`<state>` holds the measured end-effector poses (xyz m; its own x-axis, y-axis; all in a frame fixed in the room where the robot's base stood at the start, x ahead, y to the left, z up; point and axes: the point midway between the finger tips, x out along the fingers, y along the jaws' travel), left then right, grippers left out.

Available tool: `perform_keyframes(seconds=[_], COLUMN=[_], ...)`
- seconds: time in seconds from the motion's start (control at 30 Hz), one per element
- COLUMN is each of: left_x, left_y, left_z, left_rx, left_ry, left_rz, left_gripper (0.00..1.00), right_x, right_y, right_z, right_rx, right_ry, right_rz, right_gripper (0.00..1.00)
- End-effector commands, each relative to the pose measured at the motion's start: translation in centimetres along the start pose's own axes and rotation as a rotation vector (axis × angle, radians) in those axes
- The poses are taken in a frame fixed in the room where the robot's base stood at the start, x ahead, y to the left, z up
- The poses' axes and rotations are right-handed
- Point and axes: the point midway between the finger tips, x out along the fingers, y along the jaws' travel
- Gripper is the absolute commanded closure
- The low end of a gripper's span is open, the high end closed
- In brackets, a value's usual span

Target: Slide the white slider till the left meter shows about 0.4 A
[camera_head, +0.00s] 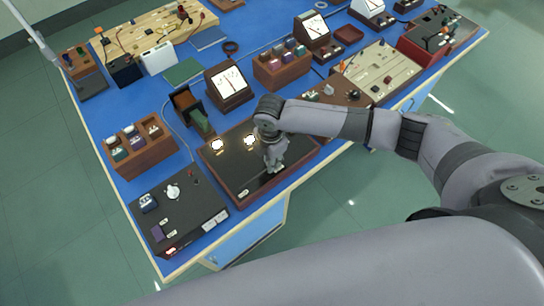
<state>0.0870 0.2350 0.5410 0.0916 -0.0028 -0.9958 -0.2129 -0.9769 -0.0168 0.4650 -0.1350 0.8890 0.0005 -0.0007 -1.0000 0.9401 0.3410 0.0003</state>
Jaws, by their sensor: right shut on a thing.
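My right gripper (272,167) reaches down onto the dark board (228,176) at the front of the bench. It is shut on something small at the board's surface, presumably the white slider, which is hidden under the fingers. Two round lamps glow on the board, one at the left (218,146) and one beside my wrist (250,141). The left meter (228,80) is a brown sloped box with a white dial, behind the board. Its needle and scale are too small to read. My left gripper is not in view.
A black power unit (178,214) with a knob and a red display stands left of the board. A wooden rack (138,149) and a brown box with green pieces (193,112) lie behind. Another meter (314,26) stands farther back. The bench's front edge is close.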

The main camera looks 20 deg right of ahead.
Motion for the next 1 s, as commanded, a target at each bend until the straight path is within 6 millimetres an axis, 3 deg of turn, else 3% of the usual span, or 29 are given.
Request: perform_keyframes(seconds=[0.23,0.27,0.57,0.87,1.0], left_x=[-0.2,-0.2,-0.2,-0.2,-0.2], left_y=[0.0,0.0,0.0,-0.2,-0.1], left_z=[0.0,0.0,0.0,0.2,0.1], left_rx=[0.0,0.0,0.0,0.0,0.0], left_ry=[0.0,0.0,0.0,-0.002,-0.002], left_rz=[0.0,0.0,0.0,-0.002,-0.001], left_gripper=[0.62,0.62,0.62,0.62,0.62], right_x=[0.0,0.0,0.0,-0.1,-1.4], right_y=[0.0,0.0,0.0,0.0,0.1], right_z=[-0.2,-0.2,-0.2,-0.2,-0.2], right_rx=[-0.001,-0.001,0.0,0.0,-0.001], right_ry=[0.002,0.002,0.002,0.002,0.002], right_rz=[0.0,0.0,0.0,0.0,0.004], right_gripper=[1.0,0.81,0.62,0.62,0.62])
